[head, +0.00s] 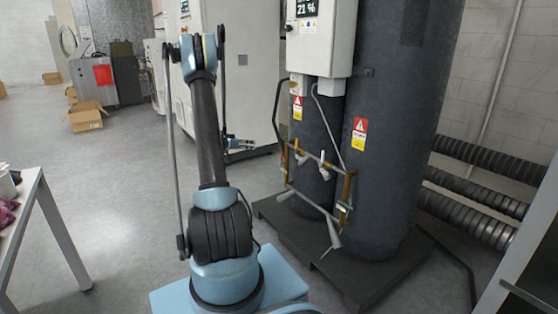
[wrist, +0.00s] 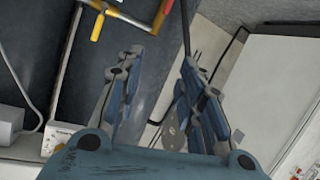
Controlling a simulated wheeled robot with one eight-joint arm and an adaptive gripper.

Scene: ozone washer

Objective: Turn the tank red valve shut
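Two dark grey tanks stand at the right in the head view, a large one (head: 395,190) and a slimmer one (head: 308,130). A frame of brass and grey pipes (head: 348,188) with small pale levers (head: 335,235) is in front of them. My gripper (wrist: 160,65) is open and empty, apart from the pipework. In the head view it is small and partly hidden behind my arm (head: 238,142).
A white control box (head: 322,40) hangs above the pipework. The tanks stand on a dark low platform (head: 282,217). A tall white cabinet (head: 245,100) is behind my arm. A white table (head: 28,190) is at left; floor between is clear.

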